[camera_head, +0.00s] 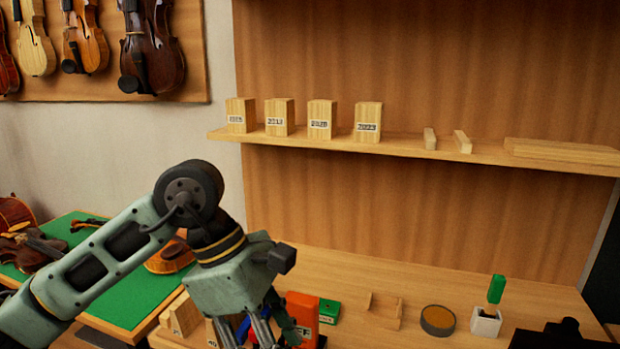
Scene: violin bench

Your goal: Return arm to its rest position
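My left arm comes in from the left, and its gripper (268,335) points down over the bench at the bottom of the head view. The fingers are partly cut off by the lower edge, so I cannot tell whether they are open or shut. Beside the fingers stands an orange-red block with dark lettering (302,312). A blue item (243,330) shows just left of the fingers, partly hidden.
A shelf (480,153) holds several labelled wood blocks (320,120) and wood strips. On the bench are a green box (329,311), a wooden cradle (384,310), a round brown tin (437,321) and a white holder (486,322) with a green item. Violins lie on a green mat (130,300).

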